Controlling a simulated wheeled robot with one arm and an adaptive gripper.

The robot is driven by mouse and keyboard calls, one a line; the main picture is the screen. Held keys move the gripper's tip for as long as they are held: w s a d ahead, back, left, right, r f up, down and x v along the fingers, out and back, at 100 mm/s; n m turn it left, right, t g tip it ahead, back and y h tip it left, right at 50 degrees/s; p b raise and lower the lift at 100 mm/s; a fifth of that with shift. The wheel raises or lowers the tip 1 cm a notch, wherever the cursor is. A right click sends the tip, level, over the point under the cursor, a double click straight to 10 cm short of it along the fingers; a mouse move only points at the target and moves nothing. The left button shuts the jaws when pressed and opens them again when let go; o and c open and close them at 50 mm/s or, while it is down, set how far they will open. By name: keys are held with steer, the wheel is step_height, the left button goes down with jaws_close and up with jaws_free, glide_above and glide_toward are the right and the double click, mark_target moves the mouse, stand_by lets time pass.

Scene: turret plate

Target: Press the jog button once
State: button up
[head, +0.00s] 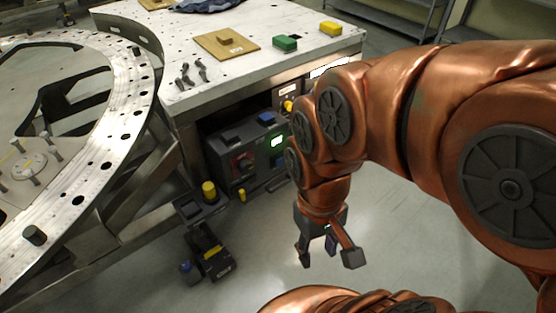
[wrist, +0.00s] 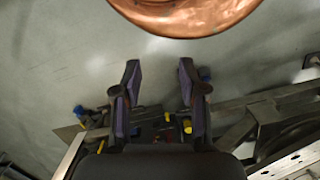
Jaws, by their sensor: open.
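A dark control box (head: 228,163) sits under the worktable, with a green-lit display (head: 276,141), a red knob (head: 242,163) and a blue part (head: 266,118) on top. No label can be read, so I cannot tell which part is the jog button. My gripper (head: 329,252) hangs over the open floor, in front of and to the right of the box, below its level in the picture. Its fingers are spread and touch nothing. In the wrist view, my gripper (wrist: 159,72) shows both fingers apart with bare floor between their tips.
The worktable (head: 300,30) carries a tan plate (head: 226,43), a green block (head: 285,43) and a yellow block (head: 330,28). A ring-shaped turret plate (head: 108,140) stands at left. A yellow-topped post (head: 209,190) and a dark floor unit (head: 211,255) stand left of my gripper.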

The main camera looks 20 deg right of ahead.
jaws_close()
stand_by(1.3)
